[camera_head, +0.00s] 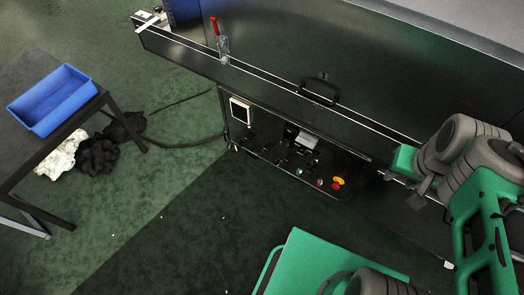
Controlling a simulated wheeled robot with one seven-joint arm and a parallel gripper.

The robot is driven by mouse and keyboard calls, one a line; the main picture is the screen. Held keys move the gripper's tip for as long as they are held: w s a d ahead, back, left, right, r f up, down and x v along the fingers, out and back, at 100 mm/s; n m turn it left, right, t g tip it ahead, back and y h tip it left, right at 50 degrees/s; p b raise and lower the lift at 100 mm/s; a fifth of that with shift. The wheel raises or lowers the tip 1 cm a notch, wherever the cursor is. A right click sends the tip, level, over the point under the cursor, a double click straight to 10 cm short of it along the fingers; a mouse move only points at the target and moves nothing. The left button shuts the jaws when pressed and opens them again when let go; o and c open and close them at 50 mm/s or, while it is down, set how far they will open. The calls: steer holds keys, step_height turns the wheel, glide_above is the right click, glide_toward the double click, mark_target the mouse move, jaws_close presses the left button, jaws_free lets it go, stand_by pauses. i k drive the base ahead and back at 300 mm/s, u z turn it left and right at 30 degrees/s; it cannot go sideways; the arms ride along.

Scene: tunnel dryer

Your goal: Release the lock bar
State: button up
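A lever with a red handle (214,25) stands upright on a clear or metallic bracket (223,48) at the upper left of the dark machine. A long thin bar or rail runs along the machine's front edge; I cannot tell which part is the lock bar. A black pull handle (319,91) is fixed to the front panel, right of the lever. My gripper (404,188) is at the right, in front of the machine and well away from the red lever. It appears small and dark, and its finger opening is unclear. I see nothing held in it.
Below the panel is a control area with red and yellow buttons (338,183) and a square white-faced gauge (241,111). A table (22,78) at the left carries a blue bin (53,99). Black and white cloth heaps (97,156) and cables lie nearby. The green floor between is mostly clear.

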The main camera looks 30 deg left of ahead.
mark_target(311, 160)
steer(key=u, duration=0.35)
steer(key=k, duration=0.35)
steer(key=u, duration=0.45)
steer(key=i, duration=0.5)
steer(key=u, duration=0.9)
steer(key=i, duration=0.6)
steer(key=u, duration=0.75)
